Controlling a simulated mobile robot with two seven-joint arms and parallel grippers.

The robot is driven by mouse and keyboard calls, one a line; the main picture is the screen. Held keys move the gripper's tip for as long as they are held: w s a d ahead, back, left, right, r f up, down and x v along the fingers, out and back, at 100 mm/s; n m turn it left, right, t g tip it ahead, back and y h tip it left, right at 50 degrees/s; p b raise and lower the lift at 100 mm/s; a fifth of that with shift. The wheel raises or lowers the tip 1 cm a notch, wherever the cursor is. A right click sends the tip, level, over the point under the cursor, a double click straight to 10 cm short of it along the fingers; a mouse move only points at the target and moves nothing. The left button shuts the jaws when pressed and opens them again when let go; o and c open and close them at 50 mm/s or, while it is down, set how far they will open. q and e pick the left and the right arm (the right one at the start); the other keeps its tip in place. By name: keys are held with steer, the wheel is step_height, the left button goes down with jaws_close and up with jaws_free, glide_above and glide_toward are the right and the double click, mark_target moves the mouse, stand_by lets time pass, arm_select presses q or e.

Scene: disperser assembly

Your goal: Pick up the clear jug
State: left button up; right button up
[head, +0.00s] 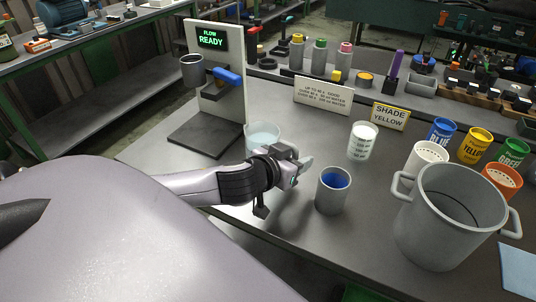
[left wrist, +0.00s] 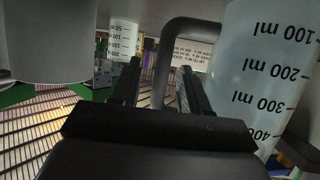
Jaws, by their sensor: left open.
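The clear jug (head: 263,135) stands on the grey table behind my left wrist in the head view, its lower part hidden by the arm. In the left wrist view the jug (left wrist: 262,75) fills the right side, with ml marks and a grey handle (left wrist: 180,30). My left gripper (head: 300,168) is open beside the jug. In the left wrist view the handle's upright bar shows between the two fingers (left wrist: 158,88); I cannot tell whether either finger touches it. My right gripper is not in view.
A grey cup with blue content (head: 333,190) stands close to the right of my left gripper. A small graduated beaker (head: 362,141) is behind it. A large grey pot (head: 447,220) and several paint cans stand at right. A dispenser stand (head: 218,95) is at back left.

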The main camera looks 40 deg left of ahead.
arm_select(q)
jaws_close()
steer(key=shift+r, duration=0.1)
steer(key=shift+r, duration=0.1)
step_height(320, 180, up, 19)
steer(key=p, duration=0.3)
stand_by(1.2)
